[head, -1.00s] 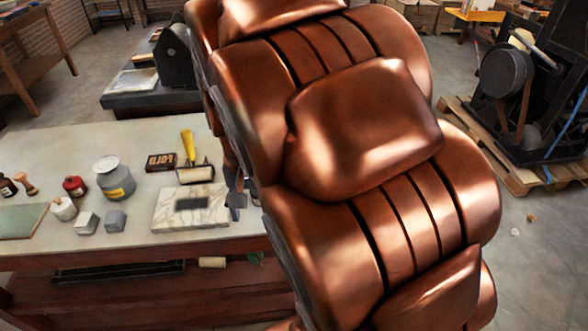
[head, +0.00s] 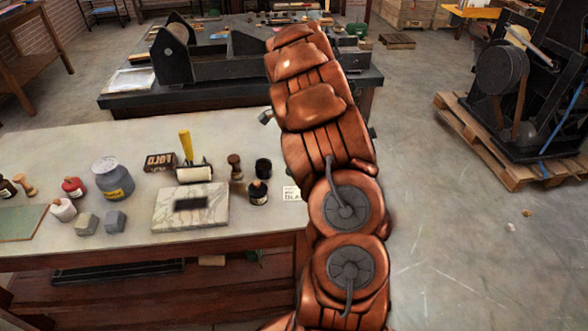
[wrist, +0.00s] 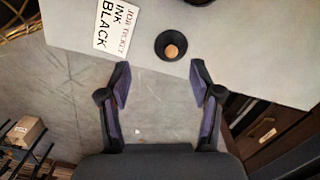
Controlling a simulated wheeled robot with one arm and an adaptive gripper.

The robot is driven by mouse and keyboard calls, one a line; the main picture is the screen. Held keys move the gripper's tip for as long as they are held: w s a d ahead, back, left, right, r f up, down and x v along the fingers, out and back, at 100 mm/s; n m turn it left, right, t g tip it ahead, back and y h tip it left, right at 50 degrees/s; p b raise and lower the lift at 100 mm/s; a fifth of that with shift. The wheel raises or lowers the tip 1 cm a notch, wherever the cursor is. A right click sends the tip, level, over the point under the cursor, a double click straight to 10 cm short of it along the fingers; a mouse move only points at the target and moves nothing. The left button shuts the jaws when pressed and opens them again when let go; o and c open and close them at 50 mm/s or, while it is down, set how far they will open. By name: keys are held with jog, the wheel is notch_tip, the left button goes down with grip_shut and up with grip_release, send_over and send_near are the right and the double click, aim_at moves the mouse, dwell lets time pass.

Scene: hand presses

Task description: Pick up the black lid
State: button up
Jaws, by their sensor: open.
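A small dark bottle (head: 258,193) with a light brown top stands near the right end of the white table, left of a printed card. In the wrist view a round black piece with a brown knob (wrist: 171,50) sits near the table edge; it looks like this bottle from above. A separate black lid is not clear to me. A short black pot (head: 263,167) stands just behind the bottle. My gripper (wrist: 160,78) is open and empty, its fingertips apart and short of the black piece in the picture. The head view does not clearly show my gripper.
The "INK BLACK" card (wrist: 115,25) lies beside the black piece. A marble slab (head: 190,208), a yellow-handled roller (head: 187,150), a wooden-topped stamp (head: 235,166) and a grey can (head: 112,180) stand to the left. Open floor (head: 450,250) lies right of the table.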

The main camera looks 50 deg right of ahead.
jog(key=shift+w+d+f+m, duration=0.15)
jog(key=shift+d+f+m, duration=0.1)
jog(key=shift+d+f, duration=0.3)
jog(key=shift+w+d+f+m, duration=0.1)
jog(key=shift+d+f+m, duration=0.2)
jog(key=shift+d, duration=0.35)
jog(key=shift+w+d+f, duration=0.15)
jog(key=shift+d+f, duration=0.15)
jog(key=shift+f, duration=0.15)
jog(key=shift+w+a+f+p, duration=0.15)
jog(key=shift+f+p, duration=0.4)
jog(key=shift+f, duration=0.7)
jog(key=shift+s+a+f+p, duration=0.15)
jog(key=shift+f+p, duration=0.45)
jog(key=shift+f, duration=0.6)
jog(key=shift+w+a+f+p, duration=0.15)
jog(key=shift+f+p, duration=0.4)
jog(key=shift+f, duration=0.7)
jog(key=shift+c, duration=0.2)
jog(key=c, duration=1)
